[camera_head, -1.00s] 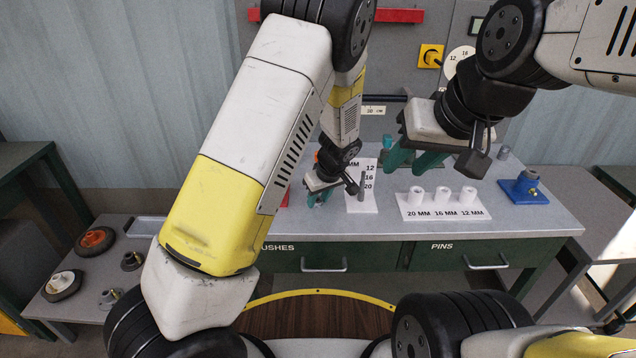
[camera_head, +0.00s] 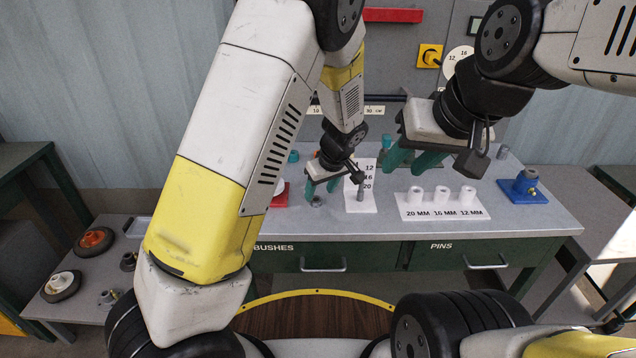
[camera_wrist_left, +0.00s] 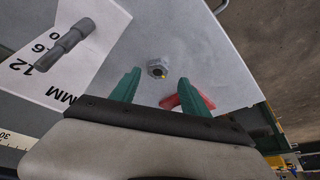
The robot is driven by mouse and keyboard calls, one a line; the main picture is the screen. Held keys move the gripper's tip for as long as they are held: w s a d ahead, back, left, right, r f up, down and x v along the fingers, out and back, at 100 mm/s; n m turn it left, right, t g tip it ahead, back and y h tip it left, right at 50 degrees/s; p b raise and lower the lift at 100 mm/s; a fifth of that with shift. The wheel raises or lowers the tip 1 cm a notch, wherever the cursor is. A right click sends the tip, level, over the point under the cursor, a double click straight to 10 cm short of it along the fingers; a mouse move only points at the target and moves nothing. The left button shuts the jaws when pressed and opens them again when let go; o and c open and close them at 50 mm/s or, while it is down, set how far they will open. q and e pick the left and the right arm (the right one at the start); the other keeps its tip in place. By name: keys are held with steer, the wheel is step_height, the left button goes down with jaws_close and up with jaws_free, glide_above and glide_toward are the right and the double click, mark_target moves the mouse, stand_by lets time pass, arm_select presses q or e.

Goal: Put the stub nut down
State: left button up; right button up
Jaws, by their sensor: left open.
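The stub nut (camera_head: 317,201) is a small grey metal piece on the grey bench top, just left of the white 12/16/20 card. In the left wrist view the nut (camera_wrist_left: 157,70) sits on bare bench, with a brassy spot at its base. My left gripper (camera_head: 322,188) is above it, open and empty. In the left wrist view its green fingertips (camera_wrist_left: 157,82) stand apart on either side of the nut, with clear gaps. My right gripper (camera_head: 415,162) hangs above the bench back with its green fingers apart and nothing seen between them.
A grey pin (camera_head: 361,192) stands on the white card (camera_head: 362,207). Right of it are white bushes on a labelled card (camera_head: 445,212) and a blue fixture (camera_head: 523,190). A red block (camera_head: 281,196) is partly hidden behind my left arm.

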arm_select(q)
steer(key=v, duration=0.7)
steer(key=s+a+r+m+h, duration=0.3)
steer(key=s+a+r+h, duration=0.1)
steer(key=s+a+r, duration=0.8)
steer(key=s+a+r+m+t, duration=0.2)
steer(key=s+r, duration=0.4)
steer(key=s, duration=0.4)
steer(key=shift+s+a+m+h, duration=0.25)
steer(key=shift+a+m, duration=0.55)
steer(key=shift+a, duration=0.5)
steer(key=shift+r, duration=0.1)
arm_select(e)
steer(key=shift+c, duration=0.3)
